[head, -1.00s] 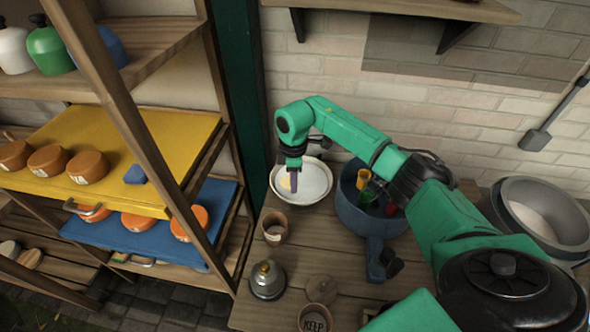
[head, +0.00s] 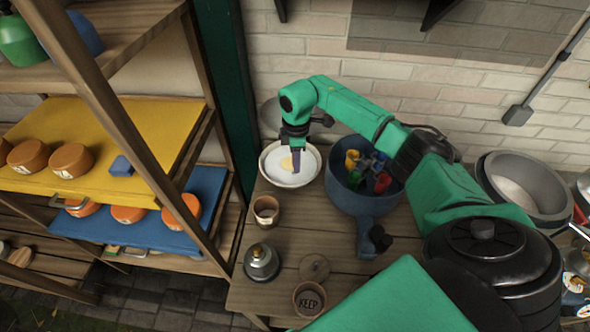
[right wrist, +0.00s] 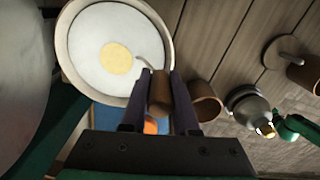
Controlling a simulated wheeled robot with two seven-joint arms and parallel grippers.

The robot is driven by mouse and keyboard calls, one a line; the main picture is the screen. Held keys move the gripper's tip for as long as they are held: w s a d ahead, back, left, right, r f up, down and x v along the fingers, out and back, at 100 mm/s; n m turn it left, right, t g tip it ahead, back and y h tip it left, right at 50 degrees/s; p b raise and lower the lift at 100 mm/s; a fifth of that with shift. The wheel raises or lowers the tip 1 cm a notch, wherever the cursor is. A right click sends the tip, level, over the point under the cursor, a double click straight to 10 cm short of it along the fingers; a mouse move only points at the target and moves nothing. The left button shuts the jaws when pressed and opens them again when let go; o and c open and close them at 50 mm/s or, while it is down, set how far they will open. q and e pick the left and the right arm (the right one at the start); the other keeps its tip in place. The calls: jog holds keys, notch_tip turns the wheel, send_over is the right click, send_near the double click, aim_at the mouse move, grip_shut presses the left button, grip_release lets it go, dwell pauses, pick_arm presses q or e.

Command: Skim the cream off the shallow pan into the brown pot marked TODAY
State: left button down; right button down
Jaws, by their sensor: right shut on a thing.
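The shallow pan (head: 267,176) holds white liquid with a round pale-yellow cream patch (head: 286,163) near its middle; the patch also shows in the right wrist view (right wrist: 116,58). My right gripper (head: 296,168) is over the pan, shut on a brown wooden handle (right wrist: 158,95) with a thin bent metal rod at its end. The tool's far end is hard to make out. A small brown pot (head: 266,212) stands in front of the pan; any lettering on it is unreadable. Another brown pot (head: 309,300) reads KEEP. My left gripper is not in view.
A blue tub (head: 345,203) with coloured cups stands right of the pan. A metal bell-shaped thing (head: 262,262) and a round brown lid (head: 315,267) are near the KEEP pot. A shelf with cheeses (head: 72,160) is at left. A grey pail (head: 540,185) stands at right.

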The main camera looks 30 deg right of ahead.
notch_tip(320, 180, up, 6)
jog(key=p, duration=0.5)
jog(key=shift+f, duration=0.15)
jog(key=shift+r+p, duration=0.4)
jog(key=shift+r, duration=1.3)
